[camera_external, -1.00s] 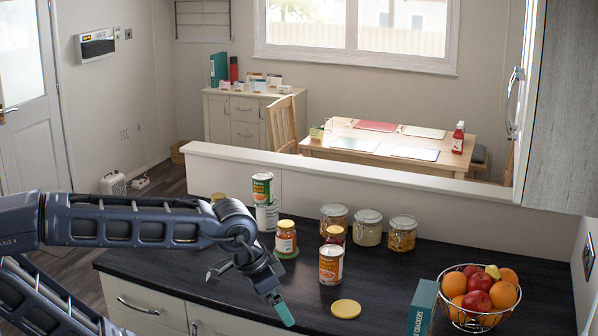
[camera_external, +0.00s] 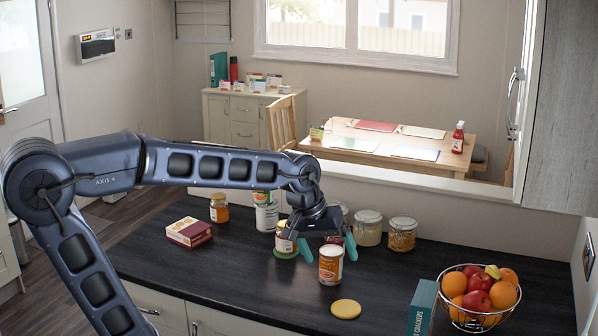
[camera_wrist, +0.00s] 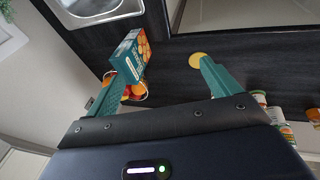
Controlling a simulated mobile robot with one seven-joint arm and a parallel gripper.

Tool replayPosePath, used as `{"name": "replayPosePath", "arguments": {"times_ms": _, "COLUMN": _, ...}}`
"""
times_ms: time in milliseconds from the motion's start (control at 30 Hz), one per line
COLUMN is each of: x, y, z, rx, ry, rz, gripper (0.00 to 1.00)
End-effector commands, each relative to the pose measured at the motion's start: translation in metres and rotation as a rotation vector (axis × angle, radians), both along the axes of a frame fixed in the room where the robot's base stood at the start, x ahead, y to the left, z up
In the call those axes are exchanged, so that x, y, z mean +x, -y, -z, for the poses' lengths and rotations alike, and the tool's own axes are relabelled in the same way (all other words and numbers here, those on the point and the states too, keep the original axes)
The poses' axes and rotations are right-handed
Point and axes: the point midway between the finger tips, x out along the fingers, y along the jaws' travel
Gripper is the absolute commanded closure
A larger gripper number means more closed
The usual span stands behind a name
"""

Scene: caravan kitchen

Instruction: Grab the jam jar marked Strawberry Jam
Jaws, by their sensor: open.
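The jar labels are too small to read, so I cannot tell which one says Strawberry Jam. A jar with a pale label (camera_external: 285,246) stands on a green disc just left of my gripper (camera_external: 327,247). An orange jar (camera_external: 219,208) stands farther left. A reddish jar among the jars behind my gripper is mostly hidden by it. My gripper is open and empty, its teal fingers pointing down over the counter, near an orange-labelled can (camera_external: 331,265). In the wrist view, bare dark counter shows between the open fingers (camera_wrist: 163,85).
Stacked cans (camera_external: 266,216) stand behind-left of my gripper. Glass jars (camera_external: 367,230) (camera_external: 402,236) stand to its right. A yellow disc (camera_external: 345,309) lies in front; a teal cracker box (camera_external: 422,308) and fruit bowl (camera_external: 480,318) are right. A red box (camera_external: 189,232) lies left.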

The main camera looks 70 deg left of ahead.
Motion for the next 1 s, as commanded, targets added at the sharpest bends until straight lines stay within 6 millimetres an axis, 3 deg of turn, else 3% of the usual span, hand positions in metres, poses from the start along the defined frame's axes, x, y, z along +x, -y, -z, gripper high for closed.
{"name": "replayPosePath", "arguments": {"times_ms": 200, "x": 0.058, "y": -0.049, "z": -0.001, "rx": -0.12, "ry": -0.023, "rz": -0.29, "gripper": 0.11}}
{"name": "replayPosePath", "arguments": {"times_ms": 567, "x": 0.14, "y": -0.149, "z": 0.017, "rx": -0.312, "ry": -0.05, "rz": -0.771, "gripper": 0.11}}
{"name": "replayPosePath", "arguments": {"times_ms": 1000, "x": 0.209, "y": -0.3, "z": 0.076, "rx": -0.538, "ry": -0.072, "rz": -1.359, "gripper": 0.11}}
